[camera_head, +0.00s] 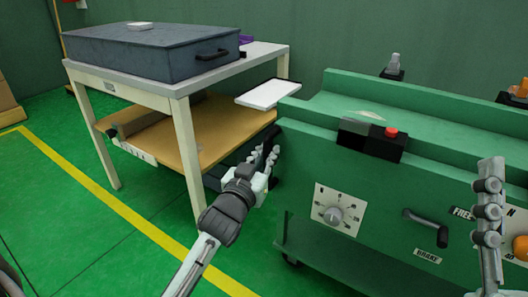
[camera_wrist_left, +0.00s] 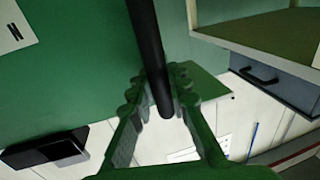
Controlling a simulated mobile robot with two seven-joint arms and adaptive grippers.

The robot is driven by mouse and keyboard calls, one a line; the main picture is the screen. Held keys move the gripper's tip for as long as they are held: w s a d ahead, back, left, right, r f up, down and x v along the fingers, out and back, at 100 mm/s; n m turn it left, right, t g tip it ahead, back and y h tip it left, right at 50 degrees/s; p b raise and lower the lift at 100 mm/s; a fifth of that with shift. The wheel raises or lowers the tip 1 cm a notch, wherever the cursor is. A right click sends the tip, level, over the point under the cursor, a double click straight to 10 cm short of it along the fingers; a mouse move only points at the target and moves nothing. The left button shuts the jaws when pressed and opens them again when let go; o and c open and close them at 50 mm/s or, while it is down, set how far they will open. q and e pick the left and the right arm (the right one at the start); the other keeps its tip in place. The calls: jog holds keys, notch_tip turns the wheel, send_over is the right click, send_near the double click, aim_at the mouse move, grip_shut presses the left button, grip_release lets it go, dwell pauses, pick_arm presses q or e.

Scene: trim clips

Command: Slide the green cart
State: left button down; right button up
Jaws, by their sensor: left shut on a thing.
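The green cart (camera_head: 330,255) fills the right half of the head view, with a dial, labels and a small black handle on its front. My left gripper (camera_head: 266,160) is at the cart's left end, shut on a black bar handle. In the left wrist view the dark bar (camera_wrist_left: 149,45) runs down between the fingers (camera_wrist_left: 160,85). In the head view the gripper hides most of that bar. My right gripper (camera_head: 489,200) is at the right edge in front of the cart's face, seen edge-on, so its opening is unclear.
A cream table (camera_head: 120,85) with a dark grey case (camera_head: 155,48) and a wooden lower shelf (camera_head: 205,115) stands left of the cart, close to it. A white tray (camera_head: 268,94) juts between them. A yellow line (camera_head: 95,195) crosses the open green floor.

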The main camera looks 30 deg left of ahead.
pick_arm(q)
jog(key=c, duration=1.4)
grip_release()
jog(key=shift+d, duration=0.35)
jog(key=s, duration=0.4)
jog(key=s+d, duration=0.1)
jog(key=s, duration=0.7)
jog(key=shift+d, duration=0.15)
